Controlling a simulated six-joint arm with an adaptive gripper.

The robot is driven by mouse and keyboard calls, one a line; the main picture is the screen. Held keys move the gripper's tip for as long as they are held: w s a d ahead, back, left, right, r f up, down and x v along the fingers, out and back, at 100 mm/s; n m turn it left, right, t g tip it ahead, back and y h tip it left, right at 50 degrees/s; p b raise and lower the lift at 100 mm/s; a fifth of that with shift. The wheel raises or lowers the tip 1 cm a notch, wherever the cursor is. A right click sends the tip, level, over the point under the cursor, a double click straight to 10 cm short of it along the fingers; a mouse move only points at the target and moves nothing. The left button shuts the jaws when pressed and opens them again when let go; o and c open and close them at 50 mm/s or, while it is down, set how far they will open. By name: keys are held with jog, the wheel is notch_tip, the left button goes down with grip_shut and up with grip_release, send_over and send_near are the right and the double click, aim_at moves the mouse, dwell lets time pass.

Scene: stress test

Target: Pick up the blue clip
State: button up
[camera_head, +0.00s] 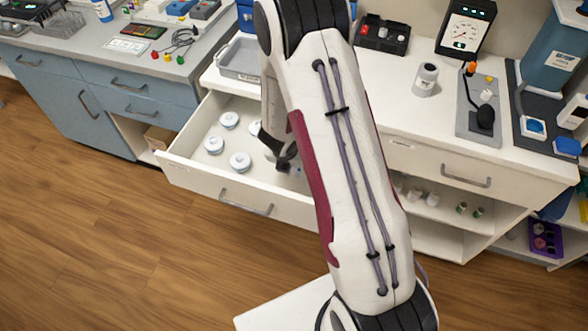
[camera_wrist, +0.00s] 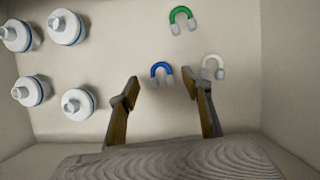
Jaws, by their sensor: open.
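The blue clip (camera_wrist: 161,70) is a small U-shaped piece with pale tips, lying on the drawer floor in the wrist view. My gripper (camera_wrist: 163,84) is open and empty, its two fingers pointing into the drawer. The blue clip appears between the fingertips and slightly beyond them; I cannot tell the height gap. A white clip (camera_wrist: 211,66) lies close by the right finger. A green clip (camera_wrist: 181,14) lies farther up. In the head view my arm hides most of the gripper and the clips.
The open drawer (camera_head: 183,173) has walls around the clips. Several white capped containers (camera_wrist: 66,27) stand in its left part; they also show in the head view (camera_head: 240,161). A grey tray (camera_head: 240,60) sits on the counter (camera_head: 410,110) behind the drawer.

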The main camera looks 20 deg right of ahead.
aim_at(294, 170)
jog(key=shift+x, duration=1.4)
jog(key=shift+s, duration=0.1)
jog(key=shift+c, duration=0.5)
jog(key=c, duration=0.7)
